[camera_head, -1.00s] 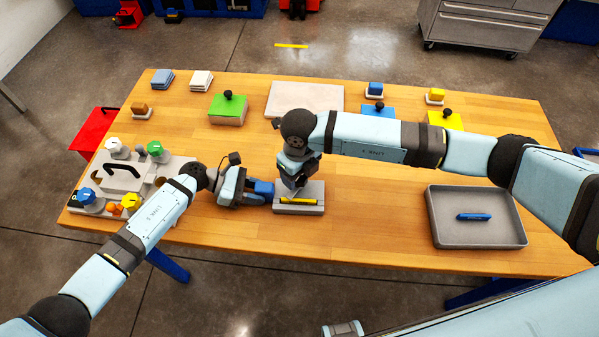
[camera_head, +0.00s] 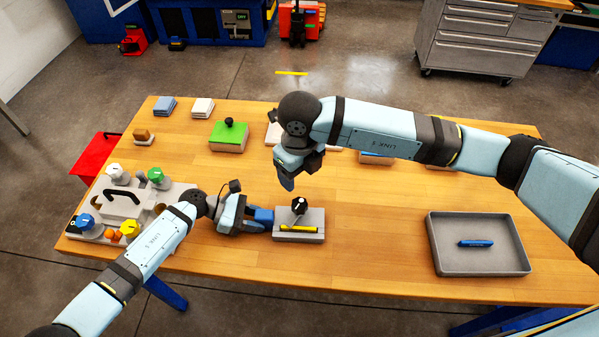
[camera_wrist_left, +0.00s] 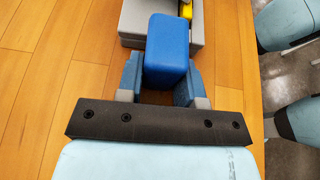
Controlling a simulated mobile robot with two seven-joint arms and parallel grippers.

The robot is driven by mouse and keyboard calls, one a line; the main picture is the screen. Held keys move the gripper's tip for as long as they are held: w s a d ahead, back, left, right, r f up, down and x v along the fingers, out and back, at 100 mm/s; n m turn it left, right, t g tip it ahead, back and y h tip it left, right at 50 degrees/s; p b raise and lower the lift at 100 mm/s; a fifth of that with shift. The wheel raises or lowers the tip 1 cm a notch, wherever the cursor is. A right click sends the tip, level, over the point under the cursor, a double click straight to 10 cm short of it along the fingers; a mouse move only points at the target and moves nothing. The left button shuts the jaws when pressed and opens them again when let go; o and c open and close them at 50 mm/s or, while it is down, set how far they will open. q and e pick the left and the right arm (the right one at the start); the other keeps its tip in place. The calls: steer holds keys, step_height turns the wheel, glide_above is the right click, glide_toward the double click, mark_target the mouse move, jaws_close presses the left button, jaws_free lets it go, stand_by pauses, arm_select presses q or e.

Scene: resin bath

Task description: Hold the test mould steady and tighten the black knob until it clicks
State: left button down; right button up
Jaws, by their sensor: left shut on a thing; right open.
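The test mould is a grey block (camera_head: 313,220) near the front middle of the table, with a yellow strip (camera_head: 299,229) along its front. A black knob (camera_head: 299,205) with a white mark stands on top of it. My left gripper (camera_head: 262,217) is shut on the mould's blue end block (camera_wrist_left: 168,45), at the mould's left side. In the left wrist view the fingers flank this block and part of the grey mould (camera_wrist_left: 209,18) shows beyond. My right gripper (camera_head: 287,184) is open and empty, above and behind the knob, clear of it.
A grey tray (camera_head: 433,235) with a blue marker-like piece (camera_head: 476,243) lies at the right. At the left stands a grey fixture (camera_head: 122,205) with several coloured knobs. A green-topped box (camera_head: 229,133) stands behind. Table between mould and tray is clear.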

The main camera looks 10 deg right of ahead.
arm_select(q)
steer(key=c, duration=0.7)
jaws_free()
